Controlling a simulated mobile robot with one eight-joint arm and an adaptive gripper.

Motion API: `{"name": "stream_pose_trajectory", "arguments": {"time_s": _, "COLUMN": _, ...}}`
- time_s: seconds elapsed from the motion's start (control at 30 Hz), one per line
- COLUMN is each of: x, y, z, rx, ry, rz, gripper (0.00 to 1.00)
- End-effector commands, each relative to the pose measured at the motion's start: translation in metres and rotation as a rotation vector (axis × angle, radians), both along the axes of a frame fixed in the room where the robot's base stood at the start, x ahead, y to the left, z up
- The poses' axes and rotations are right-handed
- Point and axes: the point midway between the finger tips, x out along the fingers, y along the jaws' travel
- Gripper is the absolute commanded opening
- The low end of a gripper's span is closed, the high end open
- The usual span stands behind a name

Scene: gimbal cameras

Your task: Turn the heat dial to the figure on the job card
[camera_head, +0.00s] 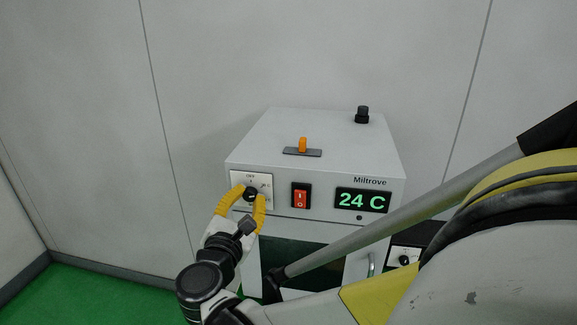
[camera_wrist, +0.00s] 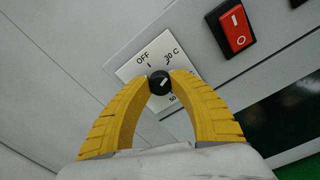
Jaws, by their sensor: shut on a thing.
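The heat dial is a small black knob (camera_head: 251,194) on a white plate at the left of the oven's front. In the wrist view the dial (camera_wrist: 159,83) carries a short white line slanting toward the upper right, roughly toward the 30 C mark. "OFF" and part of a "50" mark also show on its plate (camera_wrist: 130,71). My gripper (camera_head: 250,191) has its yellow fingers on both sides of the dial, shut on it; the wrist view shows the fingertips (camera_wrist: 159,77) touching it. The green display (camera_head: 362,201) reads 24 C. I see no job card in either view.
A red rocker switch (camera_head: 301,196) sits right of the dial. An orange lever (camera_head: 303,145) and a black knob (camera_head: 362,115) stand on the oven's top (camera_head: 270,130). Another small black dial (camera_head: 404,260) is at lower right. My arm crosses in front of the oven door.

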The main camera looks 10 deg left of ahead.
Motion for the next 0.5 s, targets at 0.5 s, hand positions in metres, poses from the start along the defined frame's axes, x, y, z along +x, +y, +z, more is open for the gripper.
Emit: {"name": "stream_pose_trajectory", "arguments": {"time_s": 0.5, "x": 0.0005, "y": -0.0007, "z": -0.0015, "rx": 0.477, "ry": -0.039, "rz": -0.001, "gripper": 0.00}}
